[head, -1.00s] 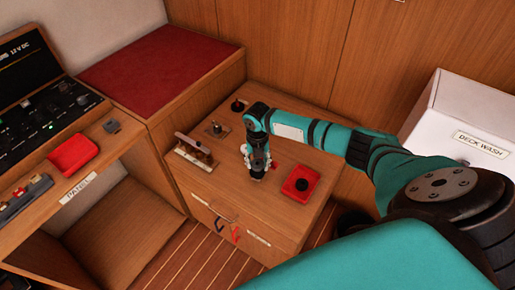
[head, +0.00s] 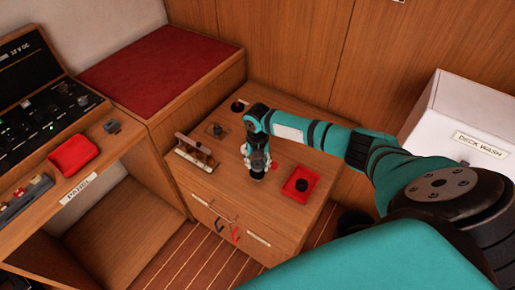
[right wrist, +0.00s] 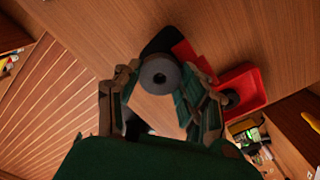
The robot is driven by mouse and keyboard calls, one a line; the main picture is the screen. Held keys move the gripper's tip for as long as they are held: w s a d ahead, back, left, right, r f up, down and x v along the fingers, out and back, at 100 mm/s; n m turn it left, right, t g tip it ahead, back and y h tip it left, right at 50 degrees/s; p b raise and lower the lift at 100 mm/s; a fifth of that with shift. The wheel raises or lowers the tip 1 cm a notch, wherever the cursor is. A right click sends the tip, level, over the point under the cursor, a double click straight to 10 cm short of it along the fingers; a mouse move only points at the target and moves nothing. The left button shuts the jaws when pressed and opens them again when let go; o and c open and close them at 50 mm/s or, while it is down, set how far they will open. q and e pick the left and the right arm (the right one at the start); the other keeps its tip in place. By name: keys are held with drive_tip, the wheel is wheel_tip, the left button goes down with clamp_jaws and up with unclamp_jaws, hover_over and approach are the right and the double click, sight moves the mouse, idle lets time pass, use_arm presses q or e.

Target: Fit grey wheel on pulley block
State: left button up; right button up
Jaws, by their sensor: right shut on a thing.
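A grey wheel (right wrist: 160,73) with a hole in its middle is held between the fingertips of my right gripper (right wrist: 158,85) in the right wrist view. In the head view my right gripper (head: 257,172) points down low over the wooden cabinet top, between the wooden rack and the red tray; the wheel is mostly hidden there. A black and red piece (right wrist: 185,48) lies just beyond the wheel in the right wrist view. I cannot tell whether it is the pulley block or whether the wheel touches it. My left gripper is not in view.
A red tray (head: 289,191) with a dark round part (head: 301,184) stands right of the gripper. A wooden rack (head: 190,157) with several parts and a small plate with a post (head: 216,130) are to the left. A black knob (head: 238,105) sits at the back.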

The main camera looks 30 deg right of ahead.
drive_tip(key=o, duration=1.1)
wheel_tip(320, 180, up, 6)
drive_tip(key=p, duration=0.5)
drive_tip(key=shift+r, duration=0.1)
wheel_tip(320, 180, up, 12)
drive_tip(key=shift+f, duration=0.1)
idle(0.4)
